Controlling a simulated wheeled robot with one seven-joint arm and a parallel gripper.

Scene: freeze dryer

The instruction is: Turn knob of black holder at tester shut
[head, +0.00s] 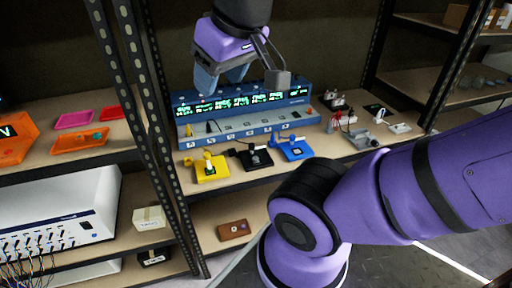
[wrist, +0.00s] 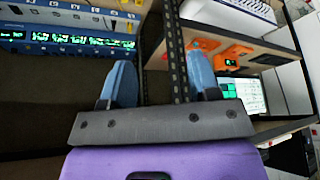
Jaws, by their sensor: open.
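The tester (head: 245,112) is a long blue-grey unit with several lit green displays, on the middle shelf. The black holder (head: 257,158) lies on the shelf in front of it, between a yellow holder (head: 209,170) and a blue holder (head: 292,149). Its knob is too small to make out clearly. My gripper (head: 220,84) hangs above and left of the tester, apart from the holders, with its blue fingers spread and nothing between them. In the wrist view the fingers (wrist: 160,82) are apart, and part of the tester (wrist: 70,40) shows at upper left; the black holder is not clear there.
Black perforated rack posts (head: 150,120) stand left of the tester. Orange and pink trays (head: 80,141) lie on the left shelf. Small devices with red and black parts (head: 345,118) sit right of the holders. A brown box (head: 233,229) lies on the shelf below.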

